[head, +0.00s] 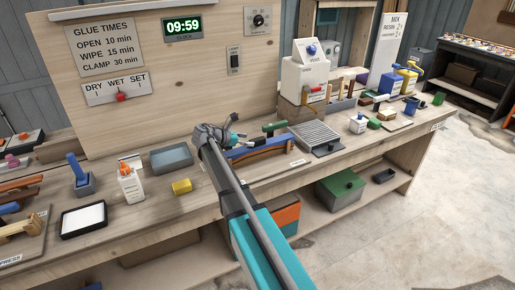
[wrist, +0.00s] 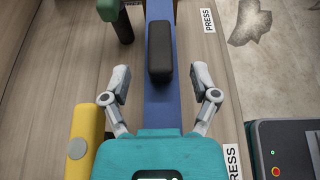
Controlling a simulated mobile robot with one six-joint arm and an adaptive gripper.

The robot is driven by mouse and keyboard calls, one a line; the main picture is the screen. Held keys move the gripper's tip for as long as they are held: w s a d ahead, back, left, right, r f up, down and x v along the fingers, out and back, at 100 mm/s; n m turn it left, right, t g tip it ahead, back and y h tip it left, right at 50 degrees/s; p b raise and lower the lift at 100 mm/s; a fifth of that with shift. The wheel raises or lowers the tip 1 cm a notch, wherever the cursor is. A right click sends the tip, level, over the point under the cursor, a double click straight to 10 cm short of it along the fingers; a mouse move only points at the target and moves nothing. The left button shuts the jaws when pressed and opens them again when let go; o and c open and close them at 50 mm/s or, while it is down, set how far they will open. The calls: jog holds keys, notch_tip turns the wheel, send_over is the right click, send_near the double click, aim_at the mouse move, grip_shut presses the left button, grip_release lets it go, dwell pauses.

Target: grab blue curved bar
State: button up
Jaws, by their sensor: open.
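The blue curved bar (head: 262,146) lies on the workbench with an orange-brown strip along its near side in the head view. In the wrist view the blue bar (wrist: 160,108) runs lengthwise through the middle of the picture. A dark, rounded block (wrist: 160,50) shows over it. My gripper (wrist: 161,84) is open and empty, with one finger on each side of the bar and gaps between. The near part of the bar is hidden by my gripper's teal body. In the head view my gripper (head: 222,134) is at the bar's left end.
A yellow piece (wrist: 85,145) lies left of my gripper in the wrist view. A green-handled tool (head: 274,127) stands behind the bar. A ribbed grey plate (head: 316,136) is to its right, a grey tray (head: 171,157) to its left.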

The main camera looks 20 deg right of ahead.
aim_at(252, 140)
jog(key=shift+b+x, duration=0.55)
jog(key=shift+x, duration=1.35)
grip_shut()
